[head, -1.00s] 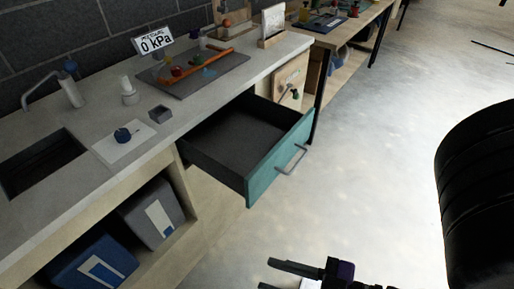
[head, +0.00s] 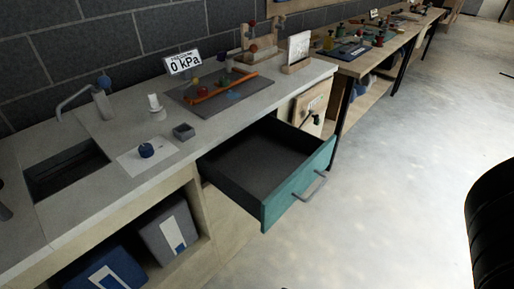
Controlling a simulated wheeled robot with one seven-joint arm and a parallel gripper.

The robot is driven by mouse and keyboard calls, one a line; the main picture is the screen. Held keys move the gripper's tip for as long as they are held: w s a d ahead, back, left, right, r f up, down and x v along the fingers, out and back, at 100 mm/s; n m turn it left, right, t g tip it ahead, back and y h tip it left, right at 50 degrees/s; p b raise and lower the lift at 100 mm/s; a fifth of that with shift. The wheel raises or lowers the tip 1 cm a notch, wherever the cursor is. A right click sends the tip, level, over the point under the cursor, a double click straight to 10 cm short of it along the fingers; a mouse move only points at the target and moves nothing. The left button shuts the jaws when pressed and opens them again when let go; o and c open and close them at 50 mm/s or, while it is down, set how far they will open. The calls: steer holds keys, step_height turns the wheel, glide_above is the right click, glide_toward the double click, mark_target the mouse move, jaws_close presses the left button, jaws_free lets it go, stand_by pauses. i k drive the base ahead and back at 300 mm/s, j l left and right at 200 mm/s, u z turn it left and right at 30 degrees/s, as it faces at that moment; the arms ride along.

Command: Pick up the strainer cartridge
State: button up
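I cannot tell for sure which item is the strainer cartridge. A small white cylinder on a round base (head: 156,107) stands upright on the counter near the sink and may be it. A dark blue round item (head: 146,150) sits on a white sheet (head: 128,165) in front of it. A small grey square box (head: 184,132) stands to the right of these. My gripper is not in view; only a black part of my body shows at the right edge.
A teal-fronted drawer (head: 298,187) stands pulled out, and its inside looks empty. A grey mat (head: 245,92) with coloured parts lies behind. Bins (head: 168,232) sit below the counter. Open floor lies right.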

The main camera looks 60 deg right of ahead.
mark_target(155, 107)
steer(key=z, duration=0.4)
steer(key=i+j+z, duration=0.25)
steer(key=j, duration=0.15)
steer(key=j+z, duration=0.2)
steer(key=j, duration=0.2)
steer(key=i+j+z, duration=0.1)
steer(key=j+z, duration=0.15)
steer(key=j, duration=0.2)
steer(key=i+j, duration=0.2)
steer(key=j, duration=0.15)
steer(key=i+j, duration=0.2)
steer(key=j, duration=0.15)
steer(key=i+j, duration=0.2)
steer(key=j, duration=0.15)
steer(key=i+j+z, duration=0.1)
steer(key=j, duration=0.25)
steer(key=i, duration=0.05)
